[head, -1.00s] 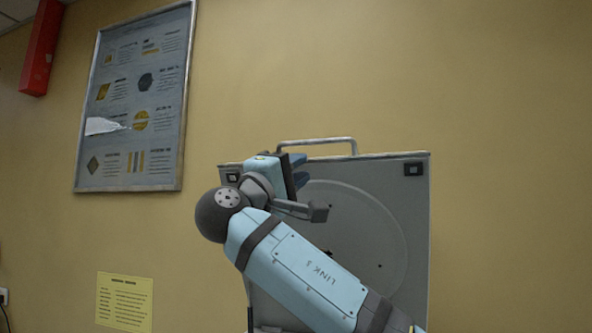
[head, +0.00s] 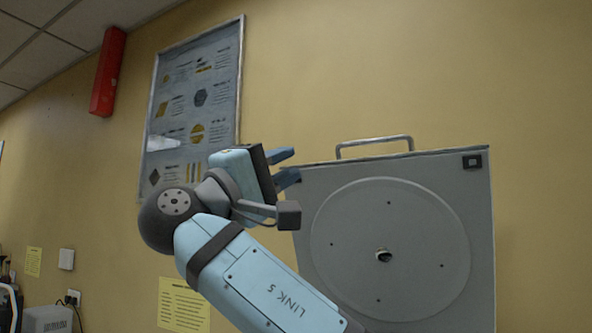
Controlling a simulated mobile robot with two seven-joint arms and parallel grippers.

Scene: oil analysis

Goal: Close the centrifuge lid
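The centrifuge lid (head: 390,245) stands raised, a grey square panel with a round disc on its inner face and a bar handle (head: 374,146) on its top edge. My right gripper (head: 291,166) is at the lid's upper left corner, pointing right. Its two blue fingers are apart with nothing seen between them. I cannot tell whether a finger touches the lid. The centrifuge body is below the picture, and my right arm covers the lid's lower left. My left gripper is not in view.
A yellow wall is behind the lid, with a framed poster (head: 193,105) and a red box (head: 107,72) on it. Grey equipment (head: 46,319) shows at the lower left. The space above and right of the lid is clear.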

